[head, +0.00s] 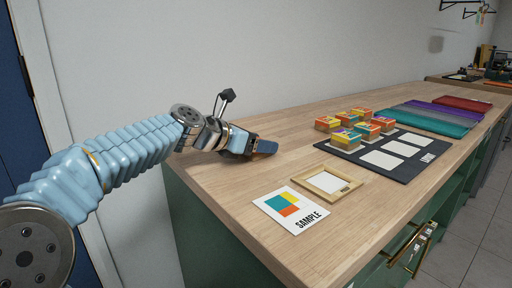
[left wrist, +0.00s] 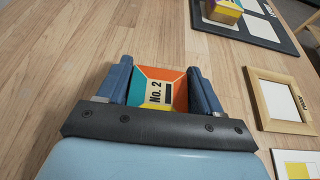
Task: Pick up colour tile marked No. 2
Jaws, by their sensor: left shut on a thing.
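The colour tile marked No. 2 (left wrist: 158,88) sits between the two blue fingers of my left gripper (left wrist: 161,90) in the left wrist view. Its top shows orange, teal and yellow parts and a white label with "No. 2". My left gripper is shut on it. In the head view my left gripper (head: 264,148) is low over the wooden counter near its back left, and the tile is hidden behind the fingers. I cannot tell whether the tile touches the counter. My right gripper is not in view.
A wooden frame (head: 327,184) and a SAMPLE card (head: 291,209) lie nearer the front. Bare counter surrounds my left gripper.

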